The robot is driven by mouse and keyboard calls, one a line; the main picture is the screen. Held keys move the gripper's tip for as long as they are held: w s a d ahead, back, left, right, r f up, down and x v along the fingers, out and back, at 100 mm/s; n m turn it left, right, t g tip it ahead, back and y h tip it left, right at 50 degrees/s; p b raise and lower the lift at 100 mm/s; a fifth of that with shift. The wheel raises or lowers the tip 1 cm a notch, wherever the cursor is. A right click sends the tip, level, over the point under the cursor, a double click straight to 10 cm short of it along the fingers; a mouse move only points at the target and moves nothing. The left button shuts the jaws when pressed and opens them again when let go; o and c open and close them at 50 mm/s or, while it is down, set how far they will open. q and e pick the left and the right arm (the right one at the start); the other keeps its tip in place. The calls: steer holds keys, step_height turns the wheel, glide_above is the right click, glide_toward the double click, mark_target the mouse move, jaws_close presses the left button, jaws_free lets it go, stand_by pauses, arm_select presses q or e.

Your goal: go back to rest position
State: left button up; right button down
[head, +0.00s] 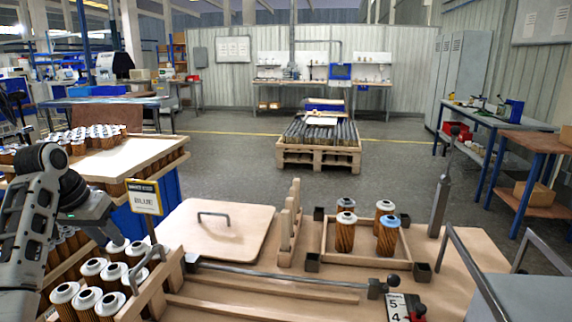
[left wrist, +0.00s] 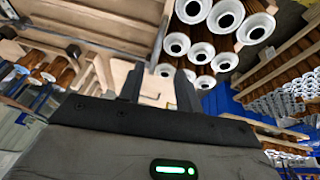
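My left gripper (head: 112,232) hangs at the left of the head view, above white-capped filter cartridges (head: 88,298) in a wooden crate. In the left wrist view its two dark fingers (left wrist: 158,88) stand apart with nothing held between them. Wood and white-capped cartridges (left wrist: 205,40) show beyond the fingertips. A small wooden tray (head: 330,258) on the bench holds upright brown cartridges: some white-capped (head: 345,232) and one blue-capped (head: 388,236). A sign reading BLUE (head: 144,197) stands beside the left crate. My right gripper is not seen.
A wooden lid with a metal handle (head: 218,238) lies on the bench. A wooden rack (head: 290,222), a long metal bar (head: 290,273) and an upright grey lever (head: 439,207) stand around the tray. More cartridges fill a crate (head: 160,155) at the left.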

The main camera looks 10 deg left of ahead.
arm_select(q)
steer(key=s+d+f, duration=0.3)
steer(key=f, duration=0.3)
steer(key=s+d+f+m+y, duration=0.1)
steer(key=s+d+f, duration=0.3)
steer(key=f, duration=0.2)
steer(key=s+d+f+g+y, duration=0.1)
steer(key=s+d+f, duration=0.2)
steer(key=f, duration=0.3)
steer(key=shift+s+d, duration=0.4)
steer(key=shift+s, duration=0.3)
steer(key=s+d+f, duration=0.1)
steer(key=s+d, duration=0.4)
steer(key=s, duration=0.5)
steer(key=s+d+f, duration=0.1)
steer(key=s+d, duration=0.4)
steer(key=s, duration=0.4)
steer(key=w+d+f+m+t+h, duration=0.1)
steer(key=w+d+f+t+h, duration=0.2)
steer(key=w+d+f+t, duration=0.2)
steer(key=shift+w+d+f+t, duration=0.25)
steer(key=shift+w+f+t, duration=0.15)
steer(key=shift+f+t, duration=1.05)
steer(key=shift+f+g, duration=0.3)
steer(key=shift+g, duration=0.05)
steer(key=shift+s, duration=0.1)
